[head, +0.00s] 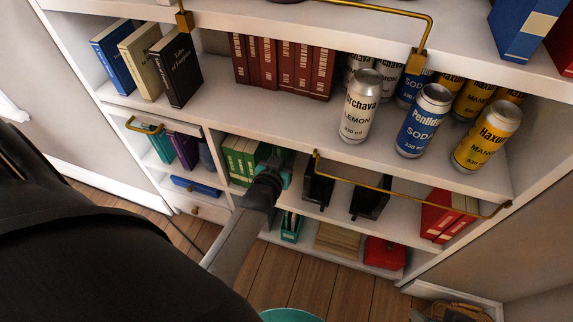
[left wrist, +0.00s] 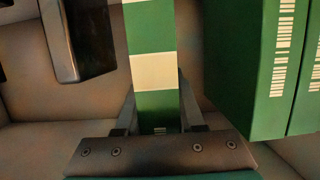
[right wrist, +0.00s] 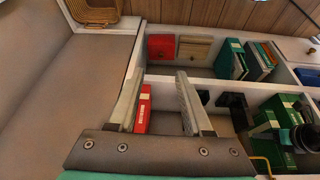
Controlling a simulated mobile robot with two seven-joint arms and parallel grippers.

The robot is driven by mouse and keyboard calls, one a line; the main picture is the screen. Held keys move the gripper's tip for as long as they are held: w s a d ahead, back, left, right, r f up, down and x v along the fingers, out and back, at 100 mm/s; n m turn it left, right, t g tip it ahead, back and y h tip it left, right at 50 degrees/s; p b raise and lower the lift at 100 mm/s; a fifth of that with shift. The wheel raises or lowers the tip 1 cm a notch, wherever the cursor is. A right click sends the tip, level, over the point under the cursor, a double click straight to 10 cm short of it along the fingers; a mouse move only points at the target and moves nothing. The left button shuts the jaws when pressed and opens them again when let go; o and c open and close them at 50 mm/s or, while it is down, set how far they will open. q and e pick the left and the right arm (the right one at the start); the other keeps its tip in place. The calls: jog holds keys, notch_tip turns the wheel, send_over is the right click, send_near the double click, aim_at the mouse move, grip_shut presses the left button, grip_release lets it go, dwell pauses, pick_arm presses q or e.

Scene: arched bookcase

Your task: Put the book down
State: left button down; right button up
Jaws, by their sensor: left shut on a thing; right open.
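My left gripper (left wrist: 155,125) is shut on a green book with cream bands (left wrist: 153,60), held upright between the fingers in the left wrist view. Several green books with barcodes (left wrist: 250,75) stand just right of it there. In the head view my left gripper (head: 272,178) is at the middle shelf (head: 340,212), beside the row of green books (head: 240,158); the gripper largely hides the held book. Whether the book touches the shelf I cannot tell. My right gripper (right wrist: 158,95) is open and empty, with red books (right wrist: 143,108) farther off beyond its fingers.
Black bookends (head: 318,186) stand right of my left gripper, one close by in the left wrist view (left wrist: 88,40). A brass rail (head: 400,187) runs along the shelf front. Cans (head: 424,122) stand on the shelf above. Shelf between bookends and red books (head: 440,214) is clear.

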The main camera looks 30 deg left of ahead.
pick_arm(q)
jog(key=shift+s+f+b, duration=0.2)
jog(key=shift+f+b, duration=0.15)
jog(key=shift+f, duration=0.9)
jog(key=shift+f+b, duration=0.4)
jog(key=shift+b, duration=0.15)
notch_tip(320, 180, down, 2)
jog(key=shift+f+b, duration=0.1)
jog(key=shift+b, duration=0.75)
jog(key=shift+f+b, duration=0.3)
jog(key=shift+f, duration=0.1)
jog(key=shift+w+f+b, duration=0.15)
jog(key=shift+f+b, duration=0.1)
jog(key=shift+b, duration=0.15)
pick_arm(e)
jog(key=w+a+r+t+y, duration=0.2)
jog(key=w+a+t+y, duration=0.2)
jog(key=a+t, duration=0.4)
jog(key=shift+w+a+r+n+y, duration=0.2)
jog(key=shift+w+a+n+y, duration=0.1)
jog(key=shift+w+a, duration=0.4)
jog(key=shift+w+d, duration=0.1)
jog(key=shift+d, duration=0.05)
